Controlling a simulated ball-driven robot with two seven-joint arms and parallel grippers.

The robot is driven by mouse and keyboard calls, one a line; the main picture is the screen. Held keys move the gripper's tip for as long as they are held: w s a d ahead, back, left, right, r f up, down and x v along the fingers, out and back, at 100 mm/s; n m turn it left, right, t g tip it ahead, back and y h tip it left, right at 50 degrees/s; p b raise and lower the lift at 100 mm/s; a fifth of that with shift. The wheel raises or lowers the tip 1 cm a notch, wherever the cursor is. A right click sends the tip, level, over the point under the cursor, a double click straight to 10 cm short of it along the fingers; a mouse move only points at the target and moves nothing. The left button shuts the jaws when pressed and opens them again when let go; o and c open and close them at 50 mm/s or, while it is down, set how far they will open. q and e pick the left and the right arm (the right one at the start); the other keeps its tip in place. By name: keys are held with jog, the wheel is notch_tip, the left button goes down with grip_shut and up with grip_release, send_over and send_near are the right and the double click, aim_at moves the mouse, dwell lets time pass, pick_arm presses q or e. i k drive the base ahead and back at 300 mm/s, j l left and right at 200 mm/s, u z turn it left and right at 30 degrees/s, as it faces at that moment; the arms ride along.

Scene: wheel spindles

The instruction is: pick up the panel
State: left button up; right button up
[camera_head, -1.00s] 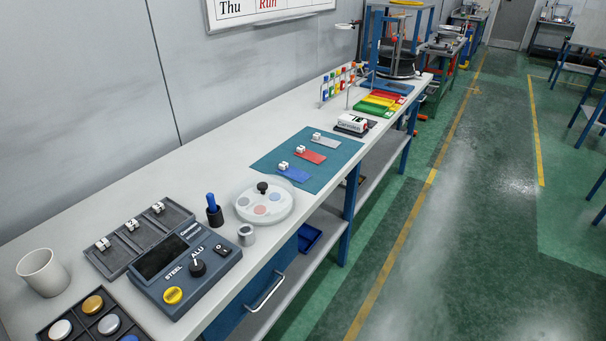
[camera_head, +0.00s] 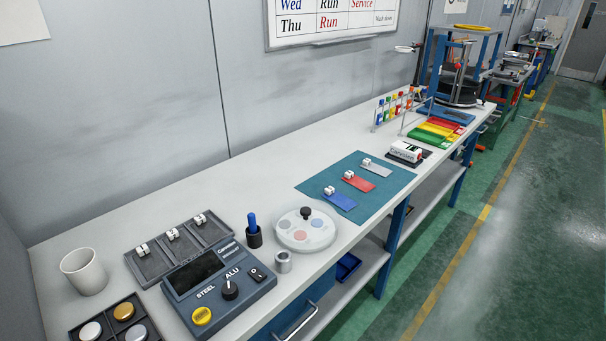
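Several flat things could be the panel, and I cannot tell which one it is. A blue-grey control box (camera_head: 219,287) with a dark screen, a black knob, a yellow button and the words STEEL and ALU sits at the bench's near end. On a teal mat (camera_head: 379,210) lie three thin plates: blue (camera_head: 341,202), red (camera_head: 361,184) and grey (camera_head: 379,171), each with a small white block at its left end. Neither of my grippers is in view.
The long white bench (camera_head: 120,215) runs along the grey wall. A white cup (camera_head: 84,271), a dark three-slot tray (camera_head: 178,244), a tray of round discs (camera_head: 112,323), a pen holder (camera_head: 254,237) and a round white dish (camera_head: 305,229) stand on it. The green floor at right is clear.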

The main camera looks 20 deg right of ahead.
aim_at(350, 177)
jog(key=i+l+u, duration=0.2)
jog(key=l+u, duration=0.25)
jog(key=l, duration=0.25)
jog(key=i+l+u, duration=0.1)
jog(key=l+u, duration=0.3)
jog(key=l, duration=0.35)
jog(key=l+u, duration=0.45)
jog(key=l, duration=0.3)
